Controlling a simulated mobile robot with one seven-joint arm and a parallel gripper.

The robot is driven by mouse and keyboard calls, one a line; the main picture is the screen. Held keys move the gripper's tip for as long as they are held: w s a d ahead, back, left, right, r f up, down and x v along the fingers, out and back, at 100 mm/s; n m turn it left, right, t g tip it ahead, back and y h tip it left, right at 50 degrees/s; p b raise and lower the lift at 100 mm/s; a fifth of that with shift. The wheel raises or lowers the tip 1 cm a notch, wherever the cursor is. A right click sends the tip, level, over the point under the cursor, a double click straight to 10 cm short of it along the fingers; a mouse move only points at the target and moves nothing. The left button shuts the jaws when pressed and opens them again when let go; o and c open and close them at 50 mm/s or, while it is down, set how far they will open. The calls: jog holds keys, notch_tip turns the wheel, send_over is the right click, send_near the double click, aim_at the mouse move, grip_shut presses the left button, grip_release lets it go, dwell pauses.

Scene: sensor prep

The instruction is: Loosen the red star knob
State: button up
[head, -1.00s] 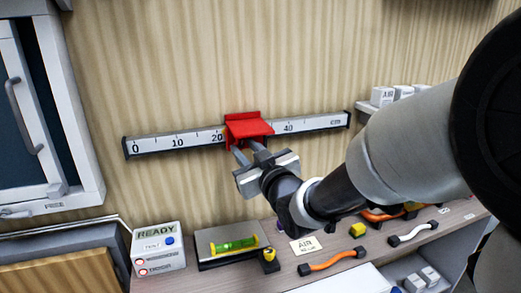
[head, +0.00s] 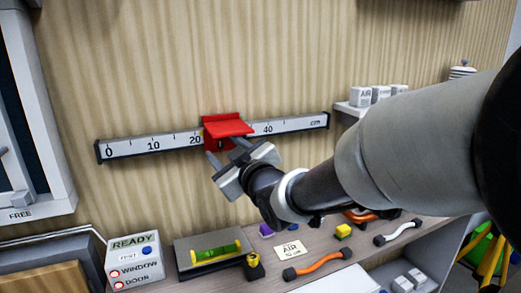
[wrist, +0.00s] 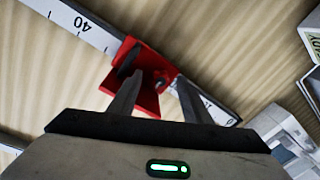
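The red carriage (head: 228,127) sits on the white scale rail on the wall, between the 20 and 40 marks. It also shows in the wrist view (wrist: 148,92). I cannot make out a separate red star knob in either view. My gripper (head: 227,156) is just in front of and below the carriage, its fingers spread apart. In the wrist view my gripper (wrist: 158,82) has its left finger overlapping the red carriage and its right finger beside the carriage. Nothing is visibly held. Whether a finger touches the carriage I cannot tell.
The scale rail (head: 155,144) runs along the wall. Below, the shelf holds a READY box (head: 133,261), a green spirit level (head: 215,252), an orange handle (head: 318,264) and a white handle (head: 398,231). Small labelled blocks (head: 361,97) stand on a ledge at right.

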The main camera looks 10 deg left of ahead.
jog(key=shift+s, duration=0.1)
jog(key=b+v, duration=0.4)
jog(key=v, duration=1.3)
jog(key=shift+b, duration=0.4)
jog(key=shift+s+r, duration=0.1)
